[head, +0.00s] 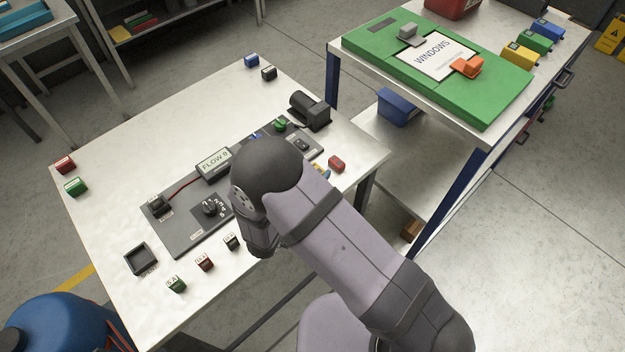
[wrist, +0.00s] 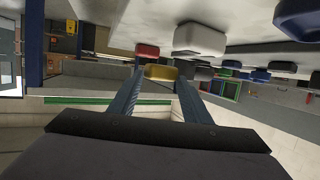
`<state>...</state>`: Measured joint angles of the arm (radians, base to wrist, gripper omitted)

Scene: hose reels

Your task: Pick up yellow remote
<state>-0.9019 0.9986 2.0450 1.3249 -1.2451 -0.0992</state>
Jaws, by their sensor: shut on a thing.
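The yellow remote (wrist: 161,72) is a small yellow block between the tips of my gripper's two blue fingers in the wrist view. My gripper (wrist: 160,80) is shut on it. In the head view only a sliver of the yellow remote (head: 318,168) shows beside my arm, close to the red block. My arm hides most of the gripper there. I cannot tell whether the remote still touches the table.
A red block (head: 337,163) lies close by on the white table (head: 110,170). A grey panel (head: 180,240) with a FLOW display (head: 214,163), a black motor-like unit (head: 310,110) and several small blocks share it. A cart with a green board (head: 490,100) stands at right.

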